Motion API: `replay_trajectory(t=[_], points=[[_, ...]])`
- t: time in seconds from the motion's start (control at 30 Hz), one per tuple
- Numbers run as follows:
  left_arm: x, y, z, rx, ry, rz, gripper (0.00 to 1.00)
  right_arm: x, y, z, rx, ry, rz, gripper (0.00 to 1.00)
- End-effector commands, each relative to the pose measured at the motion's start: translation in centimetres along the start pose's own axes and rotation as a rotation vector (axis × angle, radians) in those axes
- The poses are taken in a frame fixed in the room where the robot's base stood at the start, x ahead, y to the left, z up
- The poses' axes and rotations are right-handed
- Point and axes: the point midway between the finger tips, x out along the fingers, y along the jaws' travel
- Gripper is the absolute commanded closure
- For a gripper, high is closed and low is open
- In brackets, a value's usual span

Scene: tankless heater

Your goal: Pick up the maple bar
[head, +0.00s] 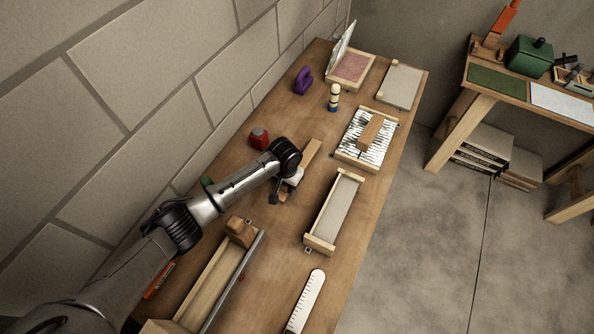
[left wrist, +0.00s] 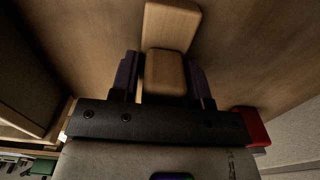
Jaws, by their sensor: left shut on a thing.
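A pale wooden bar, which I take to be the maple bar (head: 312,152), is at my left gripper (head: 289,184) in the middle of the workbench. In the left wrist view the bar (left wrist: 164,72) sits between the two dark fingers of the left gripper (left wrist: 162,80), which is shut on it. The bar's far end reaches out beyond the fingers. The wrist and gripper cover part of the bar in the head view. I cannot tell whether it touches the bench top. My right gripper is not in view.
Right of the gripper are a long tray (head: 336,208) and a striped tray (head: 350,150) bearing a brown block (head: 371,131). A red object (head: 259,138) stands near the block wall. A wooden trough (head: 213,284) and a white ruler-like strip (head: 305,300) lie nearer.

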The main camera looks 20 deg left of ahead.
Motion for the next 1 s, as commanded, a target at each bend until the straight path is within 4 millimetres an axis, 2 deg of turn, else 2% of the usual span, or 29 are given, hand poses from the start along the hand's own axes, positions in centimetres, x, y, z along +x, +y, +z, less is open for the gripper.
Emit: replay_trajectory(t=[0.03, 0.23, 0.57, 0.67, 0.83, 1.0], points=[[0.0, 0.0, 0.0, 0.0, 0.0, 0.0, 0.74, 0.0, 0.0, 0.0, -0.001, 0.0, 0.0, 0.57], [-0.1, 0.0, 0.0, 0.0, 0.001, 0.0, 0.91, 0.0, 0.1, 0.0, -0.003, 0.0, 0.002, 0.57], [-0.5, 0.0, -0.1, 0.0, 0.001, 0.0, 0.91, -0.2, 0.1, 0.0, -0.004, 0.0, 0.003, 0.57], [-1.4, 0.0, -0.1, 0.001, 0.003, 0.001, 0.91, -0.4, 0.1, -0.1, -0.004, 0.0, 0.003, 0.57], [-4.4, 0.0, -0.1, 0.001, 0.004, 0.001, 0.91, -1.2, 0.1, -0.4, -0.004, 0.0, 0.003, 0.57], [-6.4, 3.7, 0.1, 0.005, 0.003, 0.003, 0.91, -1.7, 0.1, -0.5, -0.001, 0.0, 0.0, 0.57]])
